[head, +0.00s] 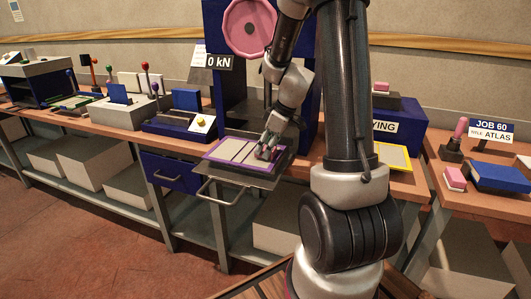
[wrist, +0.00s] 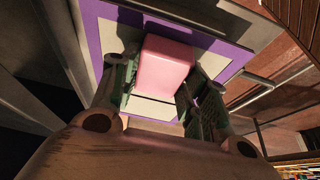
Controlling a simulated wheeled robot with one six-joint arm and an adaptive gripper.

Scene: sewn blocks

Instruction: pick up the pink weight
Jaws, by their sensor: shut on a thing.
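The pink weight (wrist: 163,66) is a smooth pink block between the two fingers of my gripper (wrist: 155,95) in the wrist view. My gripper is shut on it, with a finger against each side. It is over the purple-bordered white panel (wrist: 112,28); I cannot tell if it touches the panel. In the head view my gripper (head: 266,153) is low over the same purple-bordered panel (head: 225,152), at its right part. The fingers mostly hide the weight there.
The panel lies on a grey tray with a handle (head: 220,199), in front of the blue press with a pink wheel (head: 249,27). A yellow-bordered panel (head: 396,157) is right of my arm. Another pink block (head: 455,178) and a blue book-like block (head: 500,177) are on the right bench.

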